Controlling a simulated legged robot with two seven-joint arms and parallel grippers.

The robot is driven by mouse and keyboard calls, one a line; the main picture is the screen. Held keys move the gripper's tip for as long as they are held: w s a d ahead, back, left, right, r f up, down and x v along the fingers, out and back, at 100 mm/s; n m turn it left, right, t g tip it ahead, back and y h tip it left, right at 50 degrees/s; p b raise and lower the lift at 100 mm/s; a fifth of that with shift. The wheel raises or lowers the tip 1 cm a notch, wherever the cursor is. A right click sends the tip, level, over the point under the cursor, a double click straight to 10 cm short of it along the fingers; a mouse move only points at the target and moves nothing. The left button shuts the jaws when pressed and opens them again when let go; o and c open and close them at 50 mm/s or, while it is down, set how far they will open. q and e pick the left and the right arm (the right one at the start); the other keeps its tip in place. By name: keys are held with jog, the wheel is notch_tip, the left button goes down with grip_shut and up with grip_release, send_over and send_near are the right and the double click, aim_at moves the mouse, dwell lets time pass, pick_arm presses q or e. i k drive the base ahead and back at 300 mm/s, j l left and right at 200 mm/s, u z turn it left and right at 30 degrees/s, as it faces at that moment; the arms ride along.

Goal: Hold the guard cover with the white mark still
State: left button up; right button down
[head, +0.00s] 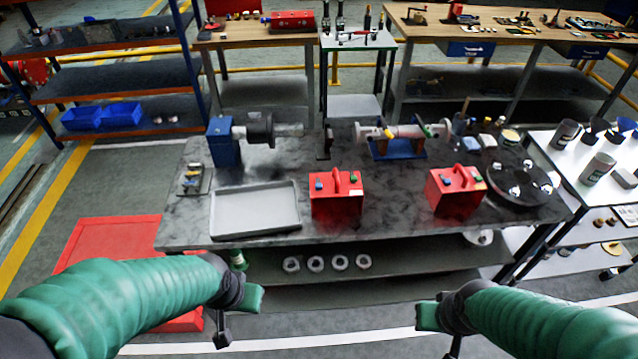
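Two red guard covers, each with a red handle on top, stand upright on the dark, stained bench. My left gripper (238,312) is in front of the bench, below the grey tray, apart from both covers. My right gripper (437,327) is in front of the bench, below the right cover and apart from it. Neither gripper visibly holds anything; their finger gaps are unclear.
A grey tray (254,233) lies left of the covers. A blue-based shaft assembly (397,150) stands behind them. A dark round plate (518,185) with shiny balls is right of the right cover. Bare bench top (395,208) lies between the covers. A white table (572,172) adjoins at right.

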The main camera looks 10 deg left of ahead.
aim_at(318, 185)
jog(key=i+l+u, duration=0.45)
jog(key=l, duration=0.2)
jog(key=i+l+u, duration=0.2)
jog(key=l, duration=0.2)
